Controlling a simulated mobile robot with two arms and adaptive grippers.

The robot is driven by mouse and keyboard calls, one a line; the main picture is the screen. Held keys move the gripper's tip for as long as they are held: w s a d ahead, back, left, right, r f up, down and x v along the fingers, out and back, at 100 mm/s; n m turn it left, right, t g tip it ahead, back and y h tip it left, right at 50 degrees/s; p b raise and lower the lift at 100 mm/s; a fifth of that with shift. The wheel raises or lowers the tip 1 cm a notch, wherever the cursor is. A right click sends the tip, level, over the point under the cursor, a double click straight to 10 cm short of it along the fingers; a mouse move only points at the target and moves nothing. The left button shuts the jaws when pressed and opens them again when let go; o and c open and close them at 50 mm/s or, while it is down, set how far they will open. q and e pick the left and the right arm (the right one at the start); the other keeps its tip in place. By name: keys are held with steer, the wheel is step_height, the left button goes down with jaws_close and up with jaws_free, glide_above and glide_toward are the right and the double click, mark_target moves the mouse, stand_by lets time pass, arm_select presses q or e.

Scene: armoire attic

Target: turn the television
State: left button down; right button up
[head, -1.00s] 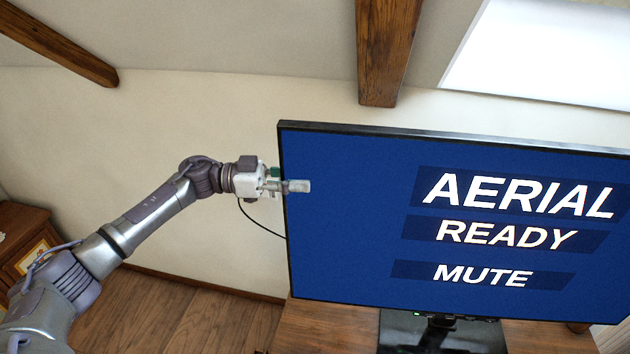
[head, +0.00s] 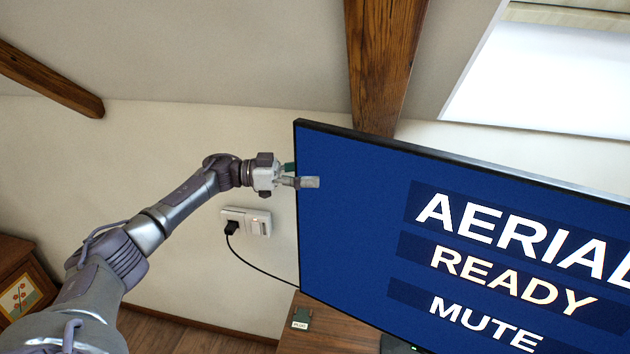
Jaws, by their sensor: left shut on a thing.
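The television (head: 350,230) fills the right side of the head view. Its blue screen reads AERIAL, READY and MUTE, and its right part runs out of the picture. My left gripper (head: 303,180) is at the television's left edge, one finger in front of the screen and the other reaching toward the back. It is shut on that edge. The television's foot is mostly cut off at the bottom. My right gripper does not show.
The television is over a wooden surface (head: 335,330). A small green tag (head: 301,318) lies on it. A wooden cabinet (head: 22,275) stands at the far left.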

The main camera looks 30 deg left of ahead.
arm_select(q)
steer(key=shift+w+a+r, duration=0.15)
steer(key=shift+w+a, duration=0.05)
steer(key=shift+w, duration=0.5)
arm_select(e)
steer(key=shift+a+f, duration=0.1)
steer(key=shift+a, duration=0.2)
arm_select(q)
steer(key=c, duration=0.9)
jaws_free()
steer(key=shift+w+d, duration=0.1)
steer(key=shift+d, duration=0.05)
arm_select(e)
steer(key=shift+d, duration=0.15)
arm_select(q)
steer(key=v, duration=1.2)
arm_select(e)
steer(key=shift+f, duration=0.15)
